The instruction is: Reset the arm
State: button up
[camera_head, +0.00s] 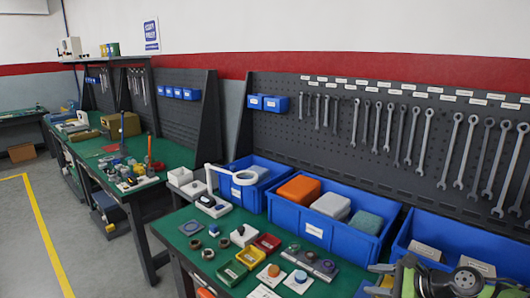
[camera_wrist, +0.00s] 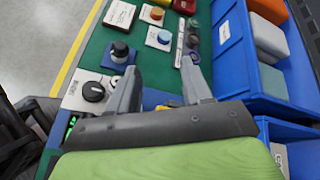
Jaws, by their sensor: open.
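My gripper (camera_wrist: 163,88) shows in the wrist view with its two grey fingers spread wide apart. Nothing is held between the fingers. It hovers over the green bench, near a white box with a black knob (camera_wrist: 94,91) by the left finger. In the head view, part of my arm (camera_head: 440,280) shows at the bottom right corner, with grey and green parts.
Blue bins (camera_head: 312,232) with orange, grey and green blocks stand along the back of the green bench (camera_head: 207,278). Small knobs, buttons and trays lie in front. A pegboard (camera_head: 345,150) with several wrenches rises behind. The floor (camera_head: 105,270) at left is clear.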

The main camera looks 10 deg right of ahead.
jog(key=s+a+r+n+g+h, duration=0.2)
jog(key=s+a+r+n+g, duration=0.15)
jog(key=a+n, duration=0.45)
jog(key=s+a+r+n+g+h, duration=0.2)
jog(key=a+r+n, duration=0.25)
jog(key=a, duration=0.65)
jog(key=s+a+r+n+h, duration=0.1)
jog(key=s+a+n, duration=0.1)
jog(key=s+n, duration=0.3)
jog(key=s+a+r+n+t+h+p, duration=0.1)
jog(key=s+n, duration=0.4)
jog(key=s, duration=0.8)
jog(key=shift+a+r+h, duration=0.5)
jog(key=shift+a+r, duration=0.15)
jog(key=shift+a, duration=0.4)
jog(key=shift+o, duration=0.2)
jog(key=shift+s, duration=0.1)
